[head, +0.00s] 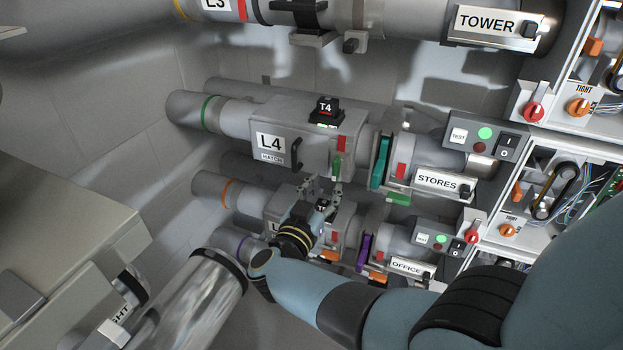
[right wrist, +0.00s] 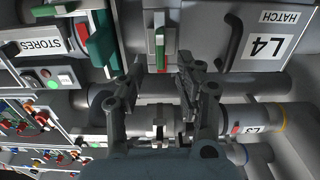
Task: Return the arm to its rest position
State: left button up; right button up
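My right arm comes in from the lower right of the head view. Its right gripper (head: 323,188) points up, just below the L4 unit (head: 275,158). The right wrist view shows the two fingers of the right gripper (right wrist: 161,70) spread apart with nothing between the tips. A red and green lever (right wrist: 160,40) on the L4 unit lies beyond the fingertips, roughly in line with the gap. That lever (head: 341,150) also shows in the head view, above the gripper. No contact is visible. My left gripper is not in view.
A teal valve plate (head: 381,160) and the STORES label (head: 437,181) are right of L4. A lower unit with the OFFICE label (head: 407,265) lies close around my right forearm. Control panels (head: 480,135) line the right side.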

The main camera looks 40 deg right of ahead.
jog(key=shift+f, duration=0.1)
jog(key=s+a+f+n+t+y+b, duration=0.1)
jog(key=s+f+n+y+b, duration=0.45)
jog(key=f, duration=0.75)
jog(key=s+a+f+n+t+y+b, duration=0.1)
jog(key=s+f+n+y+b, duration=0.15)
jog(key=s+f+b, duration=0.8)
jog(key=s+a+f+n+t+y+b, duration=0.15)
jog(key=s+f+n+y, duration=0.25)
jog(key=f, duration=1.2)
jog(key=s+a+f+g+y+b, duration=0.1)
jog(key=s+f+g, duration=0.4)
jog(key=s, duration=0.7)
jog(key=s+a+f+g+y+b, duration=0.1)
jog(key=s+f+g+y, duration=0.1)
jog(key=s+f+g, duration=0.4)
jog(key=s+f, duration=0.3)
jog(key=s, duration=0.3)
jog(key=shift+a+f+n, duration=0.15)
jog(key=shift+n, duration=0.25)
